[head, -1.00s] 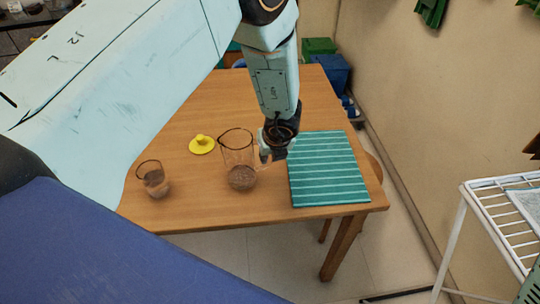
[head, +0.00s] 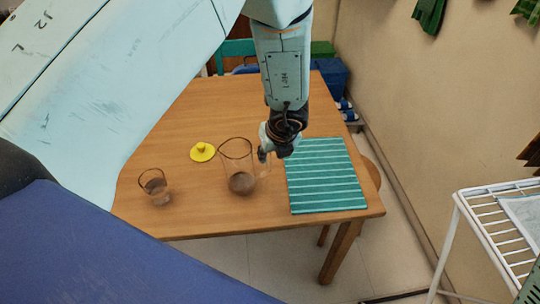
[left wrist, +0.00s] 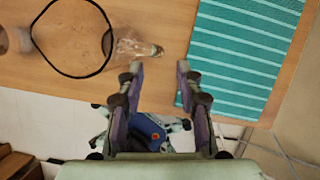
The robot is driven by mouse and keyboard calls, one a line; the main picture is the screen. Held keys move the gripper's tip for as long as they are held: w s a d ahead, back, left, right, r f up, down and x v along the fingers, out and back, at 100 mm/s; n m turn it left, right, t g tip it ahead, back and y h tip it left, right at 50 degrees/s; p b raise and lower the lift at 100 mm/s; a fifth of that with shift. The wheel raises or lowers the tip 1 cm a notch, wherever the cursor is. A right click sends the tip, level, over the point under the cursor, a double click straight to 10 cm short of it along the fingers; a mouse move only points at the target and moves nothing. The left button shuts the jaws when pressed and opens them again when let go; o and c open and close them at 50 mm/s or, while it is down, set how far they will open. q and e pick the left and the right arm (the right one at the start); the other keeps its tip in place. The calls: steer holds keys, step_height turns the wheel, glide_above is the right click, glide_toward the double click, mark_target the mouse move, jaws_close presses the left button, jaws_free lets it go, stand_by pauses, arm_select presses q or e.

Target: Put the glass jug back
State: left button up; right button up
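The clear glass jug (head: 239,182) stands upright on the wooden table, left of the striped cloth; its rim looks dark and its bottom brownish. In the left wrist view the jug (left wrist: 73,74) shows from above as a dark ring, with its clear handle pointing right, towards my fingers. My left gripper (head: 264,155) is beside the jug's handle side, at the right. In the left wrist view the left gripper (left wrist: 159,67) is open, with its fingertips just below the handle and nothing seen between them. I cannot tell whether it touches the handle. My right gripper is not in view.
A smaller glass (head: 156,190) stands left of the jug. A yellow lid-like piece (head: 202,152) with a knob lies behind it. The teal striped cloth (head: 325,176) lies at the right. A white wire rack (head: 492,225) stands off the table, far right. The table's back is clear.

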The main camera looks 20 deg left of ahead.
arm_select(q)
steer(key=p+v, duration=0.2)
steer(key=v, duration=0.2)
steer(key=shift+r, duration=0.3)
steer(key=shift+s, duration=0.1)
stand_by(0.5)
steer(key=shift+a, duration=0.1)
stand_by(0.5)
